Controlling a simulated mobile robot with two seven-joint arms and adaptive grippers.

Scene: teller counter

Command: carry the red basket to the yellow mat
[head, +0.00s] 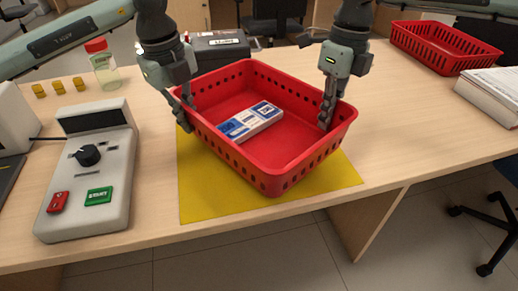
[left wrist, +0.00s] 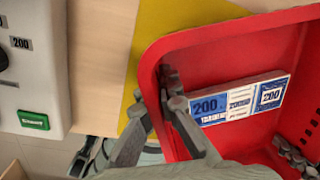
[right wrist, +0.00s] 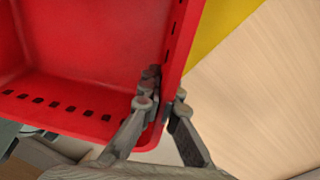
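The red basket (head: 318,148), with a blue-and-white bundle marked 200 (head: 250,121) inside, is over the yellow mat (head: 208,196) and turned relative to it. I cannot tell whether its base touches the mat. My left gripper (head: 186,112) is shut on the basket's left wall, one finger inside and one outside; the wall also shows in the left wrist view (left wrist: 215,45). My right gripper (head: 326,112) is shut on the opposite wall near a corner, seen between its fingers in the right wrist view (right wrist: 162,103). The basket hides the mat's middle and back.
A grey device with a dial (head: 112,170) stands left of the mat. Yellow pieces (head: 59,87) and a red-capped bottle (head: 104,66) are behind it. A black box (head: 219,47) sits behind the basket. Another red basket (head: 440,45) and a paper stack (head: 492,92) are at right.

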